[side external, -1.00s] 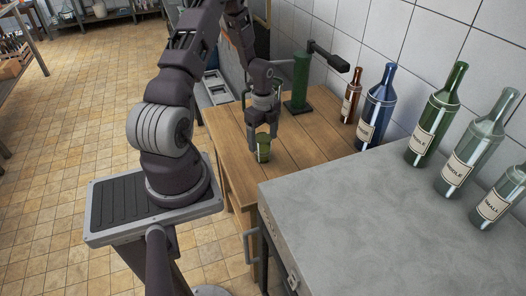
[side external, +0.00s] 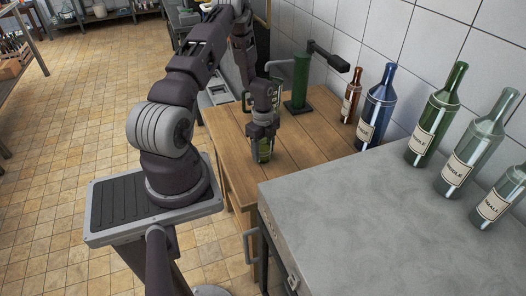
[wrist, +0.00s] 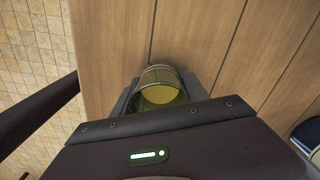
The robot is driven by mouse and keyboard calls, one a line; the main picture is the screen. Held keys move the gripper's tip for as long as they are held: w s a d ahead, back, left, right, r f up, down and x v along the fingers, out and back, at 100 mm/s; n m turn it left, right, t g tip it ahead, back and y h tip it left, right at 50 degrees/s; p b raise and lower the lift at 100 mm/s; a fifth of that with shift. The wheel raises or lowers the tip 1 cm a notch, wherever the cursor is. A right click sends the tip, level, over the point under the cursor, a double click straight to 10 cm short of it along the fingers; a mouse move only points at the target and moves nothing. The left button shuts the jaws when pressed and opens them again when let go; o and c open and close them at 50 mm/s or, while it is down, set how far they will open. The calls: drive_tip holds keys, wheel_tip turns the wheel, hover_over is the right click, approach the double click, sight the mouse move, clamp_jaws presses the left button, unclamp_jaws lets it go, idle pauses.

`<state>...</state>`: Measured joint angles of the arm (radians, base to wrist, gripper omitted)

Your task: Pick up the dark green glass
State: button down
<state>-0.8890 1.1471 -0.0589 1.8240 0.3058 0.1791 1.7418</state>
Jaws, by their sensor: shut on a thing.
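The green glass (side external: 263,155) stands upright on the wooden table (side external: 312,147). In the wrist view the glass (wrist: 160,77) shows as an olive-green cup with a yellowish inside, its lower part hidden by my gripper's body. My gripper (side external: 262,142) is low over the table, with its fingers down around the glass and shut on it. The fingertips are small and partly hidden in the side view. I cannot tell whether the glass is clear of the table.
A green corking stand (side external: 300,82) with a dark lever is behind my gripper. Several labelled bottles, among them a blue one (side external: 376,110) and a green one (side external: 436,118), stand by the tiled wall. A grey counter (side external: 370,215) is in front. The table right of the glass is clear.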

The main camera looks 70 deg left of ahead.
wheel_tip(320, 180, up, 10)
idle(1.0)
